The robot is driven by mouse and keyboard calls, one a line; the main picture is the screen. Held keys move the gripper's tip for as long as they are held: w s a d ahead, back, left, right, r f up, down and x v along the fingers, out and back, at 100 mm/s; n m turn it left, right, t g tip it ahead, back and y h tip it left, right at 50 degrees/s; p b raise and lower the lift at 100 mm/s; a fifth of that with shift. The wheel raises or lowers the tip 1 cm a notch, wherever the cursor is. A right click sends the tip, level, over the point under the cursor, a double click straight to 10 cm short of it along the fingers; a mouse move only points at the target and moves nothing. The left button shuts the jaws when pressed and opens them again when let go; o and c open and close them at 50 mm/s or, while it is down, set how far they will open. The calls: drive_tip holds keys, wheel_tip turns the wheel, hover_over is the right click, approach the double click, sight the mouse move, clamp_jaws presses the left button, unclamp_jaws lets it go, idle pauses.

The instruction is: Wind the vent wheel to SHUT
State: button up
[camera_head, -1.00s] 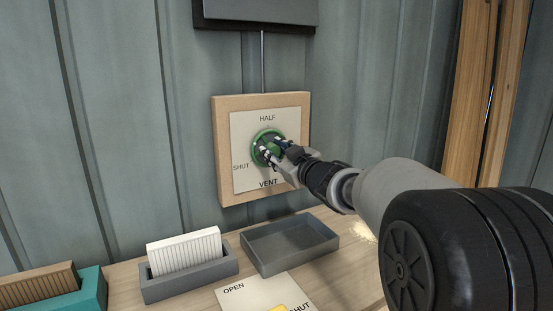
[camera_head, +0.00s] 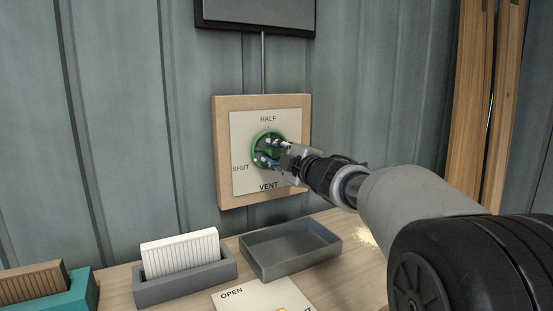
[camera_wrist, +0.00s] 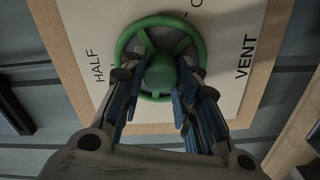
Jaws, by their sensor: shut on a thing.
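The green vent wheel (camera_head: 256,140) is mounted on a white dial plate (camera_head: 242,130) on a wooden-framed board. The plate reads HALF at the top, SHUT at the lower left and VENT at the bottom. My gripper (camera_head: 269,151) reaches it from the right, its fingers covering part of the wheel. In the wrist view the wheel (camera_wrist: 134,33) shows its rim, spokes and round hub (camera_wrist: 161,71). My gripper (camera_wrist: 160,66) is shut on the wheel, with one finger on each side of the hub. I cannot make out clearly where the wheel points.
A shelf below holds an empty grey tray (camera_head: 268,268), a grey holder (camera_head: 187,286) with a white ribbed block, a teal holder (camera_head: 84,295) with a brown block, and a card (camera_head: 245,298) marked OPEN. A dark panel (camera_head: 258,14) hangs above. Wooden posts (camera_head: 478,110) stand at right.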

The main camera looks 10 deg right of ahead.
drive_tip(key=shift+n, duration=0.7)
drive_tip(key=o, duration=1.1)
drive_tip(key=v, duration=1.2)
